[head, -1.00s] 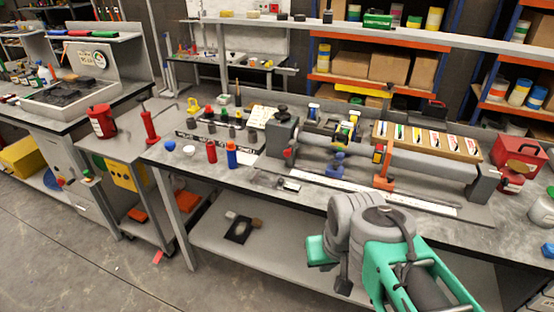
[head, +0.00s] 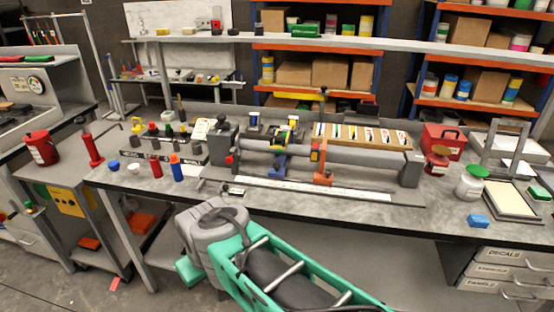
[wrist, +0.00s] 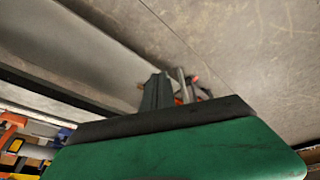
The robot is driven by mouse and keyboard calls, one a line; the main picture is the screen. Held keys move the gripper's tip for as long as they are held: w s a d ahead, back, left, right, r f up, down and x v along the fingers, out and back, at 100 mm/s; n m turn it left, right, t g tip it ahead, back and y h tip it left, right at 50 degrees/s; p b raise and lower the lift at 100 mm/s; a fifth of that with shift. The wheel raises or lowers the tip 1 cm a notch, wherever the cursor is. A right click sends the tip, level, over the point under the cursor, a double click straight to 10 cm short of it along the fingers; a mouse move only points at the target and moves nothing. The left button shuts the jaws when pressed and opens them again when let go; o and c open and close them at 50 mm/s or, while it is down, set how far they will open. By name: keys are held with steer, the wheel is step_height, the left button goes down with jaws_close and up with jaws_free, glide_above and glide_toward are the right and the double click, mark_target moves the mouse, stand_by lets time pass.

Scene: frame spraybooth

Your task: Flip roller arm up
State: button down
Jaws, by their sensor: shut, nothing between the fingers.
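A roller fixture stands on the long grey bench (head: 140,178) in the head view, with a long grey tube (head: 350,156) across it. A blue support (head: 280,160) and an orange support (head: 323,172) stand at the tube. I cannot tell which part is the roller arm or whether it is up or down. My gripper (wrist: 160,92) shows in part in the wrist view beyond a green and black housing. It is shut and empty, well away from the fixture. In the head view it is hidden, and my grey and green arm is low in front of the bench.
Red and blue bottles (head: 176,168) stand at the bench's front left. Drawers (head: 508,270) sit below. Open floor lies in front.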

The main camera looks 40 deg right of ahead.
steer(key=w+d+f+n+t+h+b, duration=0.2)
steer(key=w+d+f+h+b, duration=0.15)
steer(key=w+d, duration=0.65)
steer(key=w+d+n+h+b, duration=0.1)
steer(key=d+n+h, duration=0.2)
steer(key=d, duration=0.4)
steer(key=w+d+n+t+h+b, duration=0.1)
steer(key=d+n+h, duration=0.3)
steer(key=d, duration=0.4)
steer(key=w+d+n+t+h+b, duration=0.1)
steer(key=w+d+n+h, duration=0.2)
steer(key=d, duration=0.5)
steer(key=shift+w+r+n+h, duration=0.25)
steer(key=shift+n, duration=0.35)
steer(key=n+t, duration=0.1)
steer(key=n, duration=0.2)
steer(key=w+d+n+t+h+b, duration=0.1)
steer(key=n, duration=0.2)
steer(key=r+n+t+h, duration=0.1)
steer(key=n, duration=0.2)
steer(key=shift+w+d, duration=0.2)
steer(key=shift+w, duration=0.1)
steer(key=n, duration=0.1)
steer(key=n+t, duration=0.2)
steer(key=shift+w+a+r, duration=0.15)
steer(key=shift+w+a, duration=0.15)
steer(key=shift+r, duration=0.1)
